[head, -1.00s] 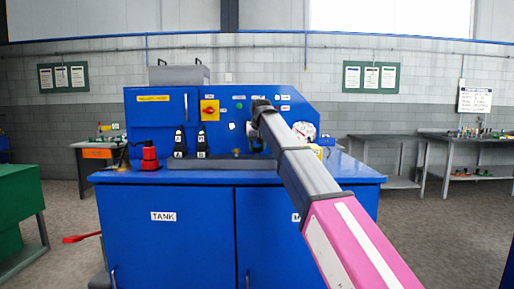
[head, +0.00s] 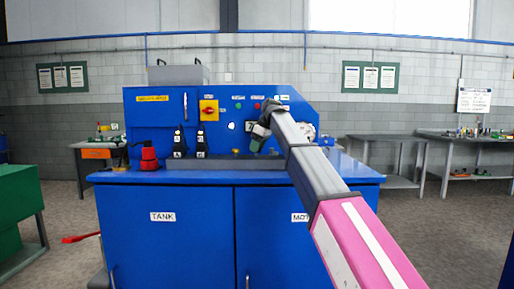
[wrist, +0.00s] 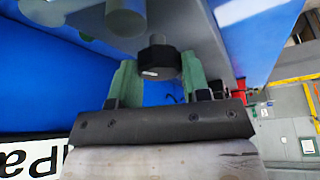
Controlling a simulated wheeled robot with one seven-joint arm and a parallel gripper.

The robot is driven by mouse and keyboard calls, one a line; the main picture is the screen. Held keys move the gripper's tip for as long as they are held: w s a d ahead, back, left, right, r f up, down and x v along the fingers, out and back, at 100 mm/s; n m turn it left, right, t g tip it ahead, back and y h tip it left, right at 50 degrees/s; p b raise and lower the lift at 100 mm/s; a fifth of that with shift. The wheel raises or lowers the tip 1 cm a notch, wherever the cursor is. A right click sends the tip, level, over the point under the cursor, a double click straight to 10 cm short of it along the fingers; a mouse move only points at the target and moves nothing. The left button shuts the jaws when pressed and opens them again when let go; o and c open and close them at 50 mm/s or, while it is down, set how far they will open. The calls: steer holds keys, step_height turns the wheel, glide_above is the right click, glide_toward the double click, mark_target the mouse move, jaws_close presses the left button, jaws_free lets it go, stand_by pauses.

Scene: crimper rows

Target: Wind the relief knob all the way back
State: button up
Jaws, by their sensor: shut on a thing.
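The relief knob, a dark round knob with a small pale mark (wrist: 158,57), shows in the wrist view between the two green fingers of my gripper (wrist: 160,82). My gripper is shut on it, with a finger on each side. In the head view my gripper (head: 257,141) points down at the front of the blue machine (head: 165,104), low on its panel. The knob cannot be made out there behind the gripper and arm.
A red-and-yellow switch (head: 208,110), two black units (head: 179,143) and a red part (head: 149,158) stand left of my gripper. Benches (head: 390,160) stand further right.

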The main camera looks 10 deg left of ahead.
steer(key=shift+n+g, duration=0.4)
steer(key=shift+n, duration=0.6)
steer(key=o, duration=0.9)
steer(key=shift+o, duration=0.2)
steer(key=v, duration=1)
steer(key=shift+d+r, duration=0.2)
steer(key=shift+r, duration=0.15)
steer(key=shift+w, duration=0.1)
